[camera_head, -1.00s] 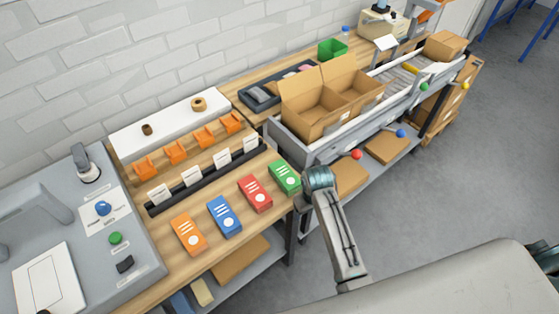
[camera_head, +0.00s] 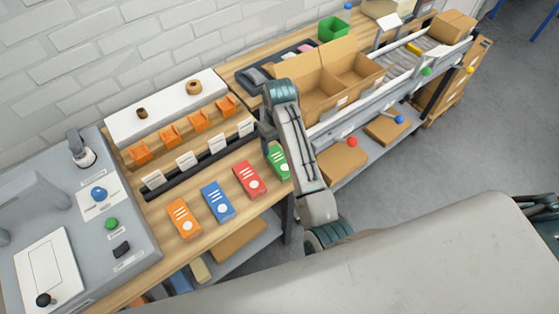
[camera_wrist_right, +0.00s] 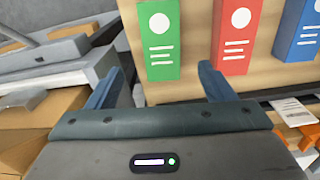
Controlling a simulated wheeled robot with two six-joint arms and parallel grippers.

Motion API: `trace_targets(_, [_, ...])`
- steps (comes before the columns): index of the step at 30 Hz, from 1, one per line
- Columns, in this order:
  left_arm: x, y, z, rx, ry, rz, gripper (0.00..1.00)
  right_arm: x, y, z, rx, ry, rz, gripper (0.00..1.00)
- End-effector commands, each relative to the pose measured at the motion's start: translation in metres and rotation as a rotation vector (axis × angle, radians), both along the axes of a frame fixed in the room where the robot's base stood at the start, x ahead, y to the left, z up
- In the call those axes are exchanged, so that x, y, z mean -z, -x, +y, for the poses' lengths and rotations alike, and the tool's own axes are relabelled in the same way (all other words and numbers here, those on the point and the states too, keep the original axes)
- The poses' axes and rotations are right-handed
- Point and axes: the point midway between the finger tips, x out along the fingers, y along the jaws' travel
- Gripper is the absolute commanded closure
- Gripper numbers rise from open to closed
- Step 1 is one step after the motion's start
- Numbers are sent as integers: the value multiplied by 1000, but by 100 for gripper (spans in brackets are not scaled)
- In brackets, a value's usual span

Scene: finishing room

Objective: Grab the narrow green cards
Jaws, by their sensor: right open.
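The narrow green cards (camera_head: 279,163) are a flat green box with white markings, lying on the wooden bench at the right end of a row of coloured boxes. My right arm partly covers them in the head view. In the right wrist view the green cards (camera_wrist_right: 160,40) lie ahead of my right gripper, between the lines of its two spread fingers. The right gripper (camera_wrist_right: 158,82) is open and empty. In the head view the right gripper (camera_head: 267,138) is above the bench beside the green cards, its fingers mostly hidden. My left gripper is not in view.
Red (camera_head: 249,179), blue (camera_head: 217,202) and orange (camera_head: 183,218) boxes lie left of the green one. Behind them is a black rail (camera_head: 200,170) with white labels.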

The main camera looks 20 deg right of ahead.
Motion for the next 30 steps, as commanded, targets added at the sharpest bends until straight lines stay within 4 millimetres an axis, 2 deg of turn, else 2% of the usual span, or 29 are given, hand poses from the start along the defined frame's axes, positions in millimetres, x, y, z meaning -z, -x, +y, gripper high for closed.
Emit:
trace_targets(6, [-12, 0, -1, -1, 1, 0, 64, 34, 2, -1, 1, 3, 6, 25])
trace_targets(14, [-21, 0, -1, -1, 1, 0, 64, 53, 2, -1, 1, 1, 3, 25])
trace_targets(19, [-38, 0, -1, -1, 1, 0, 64, 76, 3, 0, 1, 0, 5, 25])
trace_targets(21, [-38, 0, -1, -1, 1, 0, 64, 87, 2, 0, 1, 1, 4, 25])
trace_targets(25, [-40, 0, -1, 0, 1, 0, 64, 97, 2, 0, 2, 1, 2, 25])
trace_targets(30, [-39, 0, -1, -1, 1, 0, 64, 99, 2, 0, 2, 1, -1, 25])
